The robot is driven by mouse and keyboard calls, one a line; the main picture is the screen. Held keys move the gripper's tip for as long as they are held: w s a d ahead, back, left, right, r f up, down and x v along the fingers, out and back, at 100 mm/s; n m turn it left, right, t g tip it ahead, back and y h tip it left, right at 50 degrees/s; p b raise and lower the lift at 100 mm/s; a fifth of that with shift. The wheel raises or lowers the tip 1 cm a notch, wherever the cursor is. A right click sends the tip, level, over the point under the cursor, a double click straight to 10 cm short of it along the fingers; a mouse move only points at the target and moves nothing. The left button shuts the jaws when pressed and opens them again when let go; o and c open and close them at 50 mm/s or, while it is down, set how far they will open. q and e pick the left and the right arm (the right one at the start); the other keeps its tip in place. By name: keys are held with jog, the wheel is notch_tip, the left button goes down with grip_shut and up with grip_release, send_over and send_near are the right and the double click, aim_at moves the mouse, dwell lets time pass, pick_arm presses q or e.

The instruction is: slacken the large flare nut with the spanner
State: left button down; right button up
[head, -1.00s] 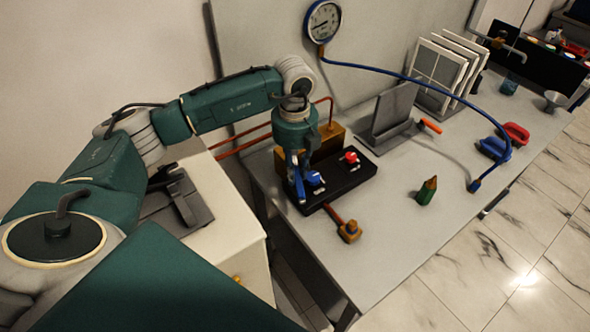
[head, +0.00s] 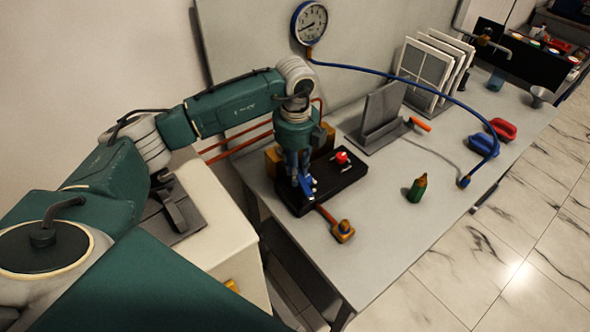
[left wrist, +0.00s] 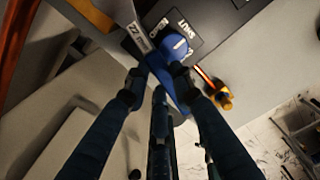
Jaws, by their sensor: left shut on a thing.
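My left gripper (head: 301,178) points down at the left part of the black valve block (head: 338,185). In the left wrist view its fingers (left wrist: 158,80) are closed around a blue bar that looks like the spanner's handle (left wrist: 178,98). A grey part marked 22 (left wrist: 136,38) lies in line with it. A blue knob (left wrist: 176,47) sits just beyond the fingertips, beside the word SHUT. A brass fitting (head: 342,231) on a copper pipe lies in front of the block; it also shows in the left wrist view (left wrist: 223,98). I cannot tell which piece is the large flare nut. My right gripper is out of view.
A red knob (head: 341,158) is on the block's right part. A round gauge (head: 310,22) with a blue hose (head: 400,78) stands behind. The bench front is mostly clear.

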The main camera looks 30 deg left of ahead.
pick_arm(q)
jog(key=shift+w+d+n, duration=0.4)
jog(key=shift+w+n, duration=0.2)
jog(key=shift+n, duration=0.05)
jog(key=shift+w+d+n, duration=0.35)
jog(key=shift+w+n, duration=0.25)
jog(key=shift+n, duration=0.05)
dwell(0.8)
jog(key=shift+w+d+n, duration=0.25)
jog(key=shift+w+n, duration=0.55)
jog(key=shift+n, duration=0.05)
jog(key=shift+w+d+n, duration=0.2)
jog(key=shift+w+n, duration=0.55)
jog(key=shift+n, duration=0.1)
dwell(1.5)
jog(key=shift+s+a+m+p, duration=0.2)
jog(key=shift+s+m+p, duration=0.15)
jog(key=shift+s+m, duration=0.55)
dwell(0.5)
jog(key=shift+s+d+p, duration=0.2)
jog(key=shift+d, duration=0.6)
jog(key=shift+s+d+p, duration=0.15)
jog(key=shift+s+d, duration=0.1)
jog(key=shift+d, duration=0.55)
jog(key=shift+s+d+p, duration=0.2)
jog(key=shift+d, duration=0.6)
